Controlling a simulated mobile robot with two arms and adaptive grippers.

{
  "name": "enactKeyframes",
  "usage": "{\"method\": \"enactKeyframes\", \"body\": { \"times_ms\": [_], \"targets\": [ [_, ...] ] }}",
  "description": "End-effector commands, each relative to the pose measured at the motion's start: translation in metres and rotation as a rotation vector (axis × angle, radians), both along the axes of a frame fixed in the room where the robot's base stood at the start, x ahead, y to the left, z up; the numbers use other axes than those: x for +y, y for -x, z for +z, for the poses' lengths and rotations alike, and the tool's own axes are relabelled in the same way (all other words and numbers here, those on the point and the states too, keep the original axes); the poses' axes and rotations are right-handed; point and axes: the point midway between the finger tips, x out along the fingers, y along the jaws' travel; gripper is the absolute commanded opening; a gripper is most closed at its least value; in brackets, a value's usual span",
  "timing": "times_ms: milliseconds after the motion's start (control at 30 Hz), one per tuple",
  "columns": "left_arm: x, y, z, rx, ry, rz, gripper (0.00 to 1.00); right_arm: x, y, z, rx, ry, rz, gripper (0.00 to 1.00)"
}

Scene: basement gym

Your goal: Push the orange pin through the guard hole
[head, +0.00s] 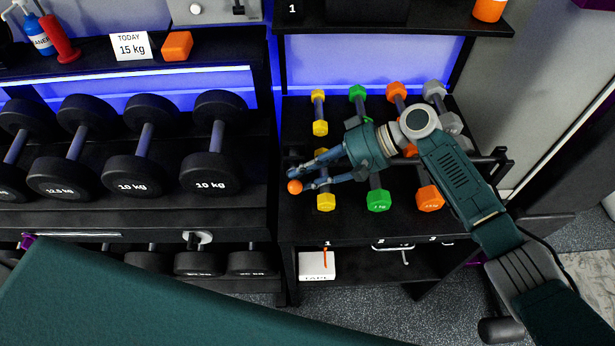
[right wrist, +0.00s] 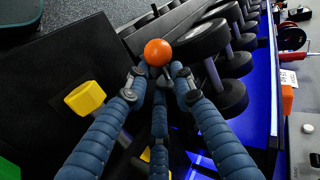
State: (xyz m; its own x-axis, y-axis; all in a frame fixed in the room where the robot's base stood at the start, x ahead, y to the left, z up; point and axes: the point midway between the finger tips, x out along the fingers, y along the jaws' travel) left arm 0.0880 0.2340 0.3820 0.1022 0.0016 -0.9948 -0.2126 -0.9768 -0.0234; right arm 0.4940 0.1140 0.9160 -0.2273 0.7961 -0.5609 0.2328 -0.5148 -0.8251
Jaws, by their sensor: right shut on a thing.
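An orange ball-shaped knob, the head of the orange pin (head: 294,187), is held between the fingertips of my right gripper (head: 304,176) at the left end of the right-hand rack. In the right wrist view the orange pin (right wrist: 158,52) shows at the tips of the blue fingers of my right gripper (right wrist: 156,72), which are closed around it. The pin's shaft is hidden. A dark guard bar (head: 489,160) shows at the rack's right side, partly behind my arm. I cannot make out the guard hole. My left gripper is out of view.
Yellow, green, orange and grey dumbbells, such as the green one (head: 378,200), lie on the rack below my right arm. Black dumbbells (head: 211,172) fill the left rack. A small orange strip (head: 325,258) hangs under label 1, above a white box (head: 316,270).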

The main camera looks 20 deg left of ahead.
Motion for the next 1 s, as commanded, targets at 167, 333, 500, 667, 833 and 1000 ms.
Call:
{"method": "enactKeyframes", "body": {
  "times_ms": [167, 333, 500, 667, 833, 1000],
  "targets": [
    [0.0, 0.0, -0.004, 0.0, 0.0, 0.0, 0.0, 0.003, -0.022, 0.011, -0.038, -0.021, -0.039, 0.0],
    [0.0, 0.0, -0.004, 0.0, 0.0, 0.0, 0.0, 0.003, -0.022, 0.011, -0.038, -0.021, -0.039, 0.0],
    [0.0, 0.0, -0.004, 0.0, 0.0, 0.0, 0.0, 0.003, -0.023, 0.011, -0.038, -0.02, -0.039, 0.45],
    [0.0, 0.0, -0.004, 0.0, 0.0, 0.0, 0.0, 0.003, -0.023, 0.011, -0.036, -0.02, -0.04, 0.45],
    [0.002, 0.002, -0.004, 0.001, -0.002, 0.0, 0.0, 0.0, -0.022, 0.011, -0.034, -0.016, -0.04, 0.45],
    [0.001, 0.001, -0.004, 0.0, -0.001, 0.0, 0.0, -0.016, -0.022, 0.02, -0.032, -0.012, -0.033, 0.45]
  ]
}}
